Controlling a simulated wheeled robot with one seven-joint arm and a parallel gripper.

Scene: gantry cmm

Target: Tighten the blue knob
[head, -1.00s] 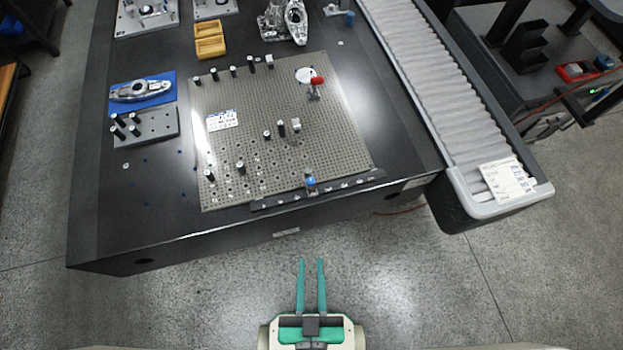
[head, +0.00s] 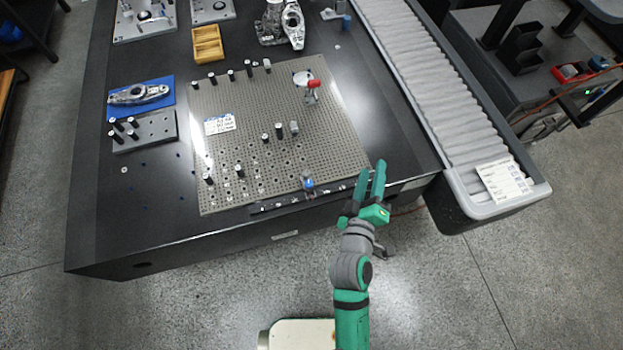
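The blue knob (head: 309,184) sits on a dark rail (head: 272,207) along the front edge of the perforated fixture plate (head: 345,150). My gripper (head: 372,166) is to the right of the knob, near the front right corner of the plate, and apart from the knob. Its two green fingers are parted with a gap between them and nothing in it. How tight the knob is cannot be told from here.
Several black pins and a red-handled clamp (head: 312,86) stand on the plate. A yellow bin (head: 207,45) and a blue tray (head: 118,108) lie on the dark table (head: 110,220). A roller conveyor (head: 430,90) runs along the right side.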

